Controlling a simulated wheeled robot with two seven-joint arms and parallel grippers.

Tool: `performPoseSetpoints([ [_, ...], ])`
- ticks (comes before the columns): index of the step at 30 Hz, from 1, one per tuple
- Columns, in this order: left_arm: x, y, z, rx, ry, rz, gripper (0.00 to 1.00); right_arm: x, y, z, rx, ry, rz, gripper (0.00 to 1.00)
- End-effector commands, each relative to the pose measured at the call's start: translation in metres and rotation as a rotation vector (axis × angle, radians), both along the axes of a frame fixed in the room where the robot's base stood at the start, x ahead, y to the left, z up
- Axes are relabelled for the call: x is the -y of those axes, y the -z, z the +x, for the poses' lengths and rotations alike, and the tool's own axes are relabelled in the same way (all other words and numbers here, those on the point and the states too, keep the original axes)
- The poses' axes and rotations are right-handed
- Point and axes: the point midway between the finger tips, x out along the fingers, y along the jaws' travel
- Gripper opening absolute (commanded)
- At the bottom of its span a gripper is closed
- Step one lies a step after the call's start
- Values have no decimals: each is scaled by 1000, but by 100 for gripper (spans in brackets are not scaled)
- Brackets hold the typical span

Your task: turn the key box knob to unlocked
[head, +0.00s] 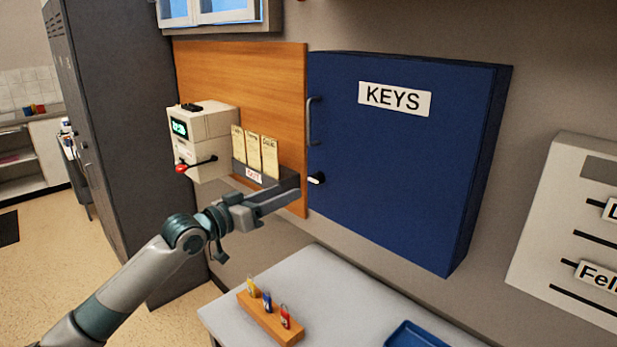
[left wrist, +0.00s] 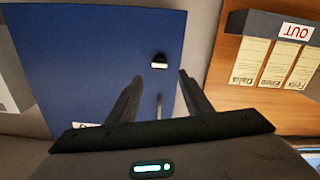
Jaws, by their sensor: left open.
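The blue key box (head: 400,165) hangs on the wall, its door shut and labelled KEYS. Its small knob (head: 316,178), black with a white front, sits low near the door's left edge, below the bar handle (head: 312,122). My left gripper (head: 293,188) is just left of the knob, open and empty, pointing toward it. In the left wrist view, which is upside down, the knob (left wrist: 159,62) lies just beyond and between the two open fingertips (left wrist: 160,77), apart from them. The knob's lock position is too small to read. My right gripper is out of view.
A wooden board (head: 240,85) left of the box carries a card rack (head: 262,180) close to my gripper. A time clock (head: 200,140) with a red-tipped lever stands beside it. Below, a table (head: 300,285) holds a key-tag block (head: 268,318) and a blue tray (head: 415,335).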

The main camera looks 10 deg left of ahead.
Motion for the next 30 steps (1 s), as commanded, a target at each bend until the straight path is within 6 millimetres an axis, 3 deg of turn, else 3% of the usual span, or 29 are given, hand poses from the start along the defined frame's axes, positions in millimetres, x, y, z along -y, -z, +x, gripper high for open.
performPoseSetpoints([
  [9, 33, -4, 48, 0, 1, -2, 45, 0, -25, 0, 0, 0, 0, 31],
  [15, 46, -2, 69, 0, 1, -1, 45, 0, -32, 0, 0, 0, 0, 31],
  [30, 52, 0, 78, 2, 1, 0, 45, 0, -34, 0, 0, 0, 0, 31],
])
